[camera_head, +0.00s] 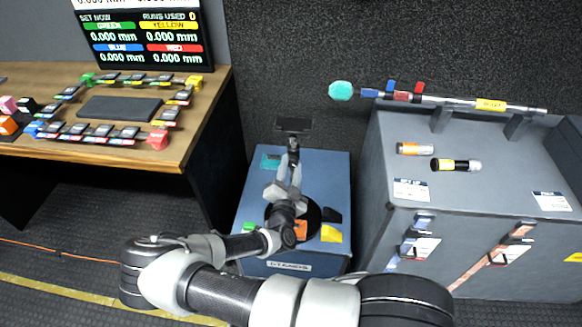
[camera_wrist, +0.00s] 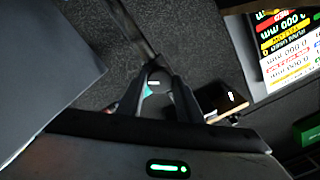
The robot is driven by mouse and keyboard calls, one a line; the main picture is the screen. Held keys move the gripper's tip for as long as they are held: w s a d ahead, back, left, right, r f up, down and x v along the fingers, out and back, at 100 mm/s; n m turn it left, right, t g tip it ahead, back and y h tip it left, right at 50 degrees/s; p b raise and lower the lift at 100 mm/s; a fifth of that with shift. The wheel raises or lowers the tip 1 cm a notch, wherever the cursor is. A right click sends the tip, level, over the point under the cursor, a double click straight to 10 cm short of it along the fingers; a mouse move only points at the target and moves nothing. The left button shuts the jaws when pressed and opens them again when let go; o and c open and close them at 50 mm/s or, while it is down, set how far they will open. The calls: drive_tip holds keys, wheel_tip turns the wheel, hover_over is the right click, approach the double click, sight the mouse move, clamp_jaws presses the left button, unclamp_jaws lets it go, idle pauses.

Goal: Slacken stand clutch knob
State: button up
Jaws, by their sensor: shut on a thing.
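The stand is on a blue case (camera_head: 250,195) labelled STANDS. Its dark flat top plate (camera_head: 293,125) is above the case, and its round black base (camera_head: 315,214) is partly hidden by my arm. My gripper (camera_head: 291,165) reaches up to the stand just below the plate. In the wrist view, my gripper (camera_wrist: 155,78) has its two dark fingers closed in on a small round part with a pale spot, seemingly the clutch knob (camera_wrist: 153,82). A thin dark rod (camera_wrist: 138,28) runs up and left from it. The fingers hide most of the knob.
A wooden desk (camera_head: 195,105) with small coloured blocks and a screen (camera_head: 145,40) is on the left. A grey cabinet (camera_head: 380,160) on the right carries a long rod (camera_head: 455,101) and two small cylinders. Yellow (camera_head: 331,233) and orange pieces lie on the blue case.

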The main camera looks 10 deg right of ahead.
drive_tip(key=shift+s+d, duration=0.1)
drive_tip(key=o, duration=1)
drive_tip(key=shift+o, duration=0.2)
drive_tip(key=v, duration=1.7)
drive_tip(key=shift+s, duration=0.15)
